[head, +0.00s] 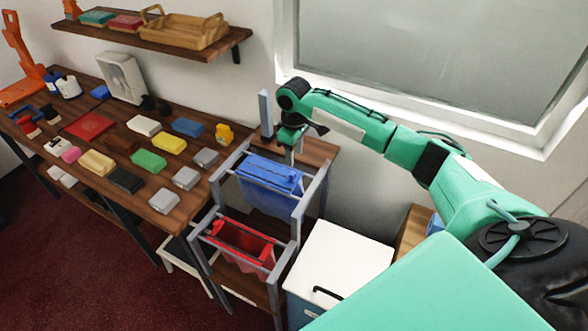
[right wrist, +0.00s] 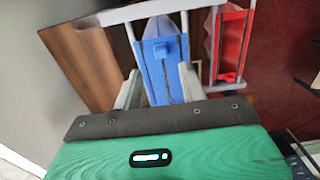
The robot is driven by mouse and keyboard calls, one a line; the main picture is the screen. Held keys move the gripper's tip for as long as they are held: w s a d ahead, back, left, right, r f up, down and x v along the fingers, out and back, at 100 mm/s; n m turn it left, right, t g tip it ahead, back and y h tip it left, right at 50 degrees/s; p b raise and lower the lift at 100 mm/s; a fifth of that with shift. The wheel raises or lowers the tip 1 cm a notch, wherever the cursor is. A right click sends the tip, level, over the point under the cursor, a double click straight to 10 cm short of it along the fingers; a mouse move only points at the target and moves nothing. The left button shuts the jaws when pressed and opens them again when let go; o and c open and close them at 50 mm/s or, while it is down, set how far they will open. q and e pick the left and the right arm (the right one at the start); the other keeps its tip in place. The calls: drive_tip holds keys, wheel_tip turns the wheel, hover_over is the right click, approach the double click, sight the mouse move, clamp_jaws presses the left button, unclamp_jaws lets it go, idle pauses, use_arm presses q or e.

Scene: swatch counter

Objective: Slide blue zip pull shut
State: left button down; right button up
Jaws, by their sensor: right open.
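A blue pouch (head: 275,190) hangs in the upper part of a grey rack, and its top also shows in the right wrist view (right wrist: 157,24). A small blue block, the blue zip pull (right wrist: 162,47), sits on that top. A dark open slit runs from it toward my gripper. My right gripper (head: 291,148) is over the back of the rack, pointing down. In the right wrist view its open fingers (right wrist: 158,82) appear on either side of the blue top, with the pull beyond the tips and not between them. My left gripper is not in view.
A red pouch (head: 238,243) with its own red pull (right wrist: 229,77) hangs lower in the grey rack (head: 317,195). A white-topped cabinet (head: 340,262) stands right of the rack. The wooden counter (head: 75,150) at left holds many coloured blocks. A window is behind my arm.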

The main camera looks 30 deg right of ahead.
wheel_tip(320, 180, up, 5)
drive_tip(key=shift+r+b, duration=0.15)
drive_tip(key=shift+b, duration=0.35)
